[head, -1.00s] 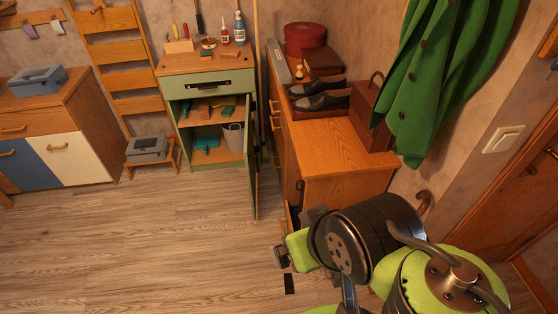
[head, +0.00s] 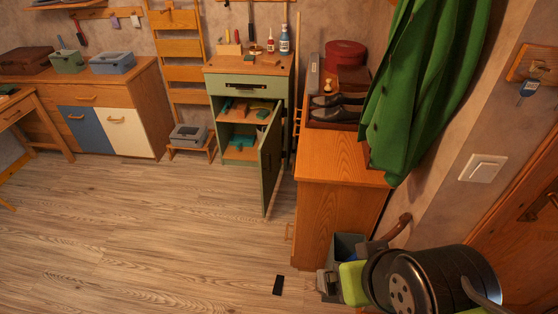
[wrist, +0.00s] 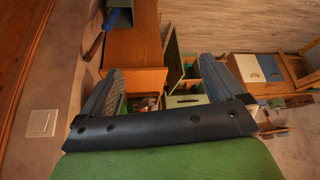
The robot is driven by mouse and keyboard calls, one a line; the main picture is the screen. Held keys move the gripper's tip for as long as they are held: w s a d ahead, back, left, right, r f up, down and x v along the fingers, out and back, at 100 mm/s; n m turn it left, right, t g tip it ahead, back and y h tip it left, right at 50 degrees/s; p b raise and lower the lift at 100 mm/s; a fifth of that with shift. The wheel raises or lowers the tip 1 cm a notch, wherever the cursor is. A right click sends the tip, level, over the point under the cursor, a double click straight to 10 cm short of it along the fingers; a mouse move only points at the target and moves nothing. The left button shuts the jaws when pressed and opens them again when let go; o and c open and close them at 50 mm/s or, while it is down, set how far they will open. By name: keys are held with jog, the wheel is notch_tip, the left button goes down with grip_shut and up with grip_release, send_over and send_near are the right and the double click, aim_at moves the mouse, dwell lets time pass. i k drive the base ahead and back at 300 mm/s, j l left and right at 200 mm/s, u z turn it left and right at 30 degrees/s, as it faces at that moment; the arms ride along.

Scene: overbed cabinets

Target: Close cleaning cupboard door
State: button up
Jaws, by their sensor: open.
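The green cleaning cupboard (head: 246,87) stands against the back wall, with a drawer above and open shelves below. Its green door (head: 270,160) is swung wide open on the right side and juts toward the room. Teal and green cleaning items (head: 240,143) show on the shelves. The cupboard also appears sideways in the wrist view (wrist: 187,101), beyond my fingers. My gripper (wrist: 160,66) is open and empty there, its two dark fingers spread. In the head view my gripper (head: 328,284) is low at the right, well apart from the door; its fingertips are hard to make out.
A wooden cabinet (head: 330,210) stands right of the door, with shoes (head: 338,107) on top. A grey bin (head: 347,246) is at its front. A green coat (head: 425,90) hangs at right. A black object (head: 278,284) lies on the floor. The floor left of the door is clear.

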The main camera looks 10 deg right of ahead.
aim_at(270, 150)
jog(key=i+j, duration=0.2)
jog(key=j, duration=0.15)
jog(key=i+j+z, duration=0.1)
jog(key=j, duration=0.25)
jog(key=i+j, duration=0.2)
jog(key=j, duration=0.2)
jog(key=i+j, duration=0.2)
jog(key=j, duration=0.15)
jog(key=i+j+z, duration=0.1)
jog(key=j, duration=0.25)
jog(key=i+j, duration=0.2)
jog(key=j, duration=0.2)
jog(key=i+j+z, duration=0.25)
jog(key=i+j, duration=0.65)
jog(key=i, duration=0.15)
jog(key=i+l, duration=0.2)
jog(key=i, duration=0.15)
jog(key=i+l+z, duration=0.1)
jog(key=i+l, duration=0.1)
jog(key=i, duration=0.1)
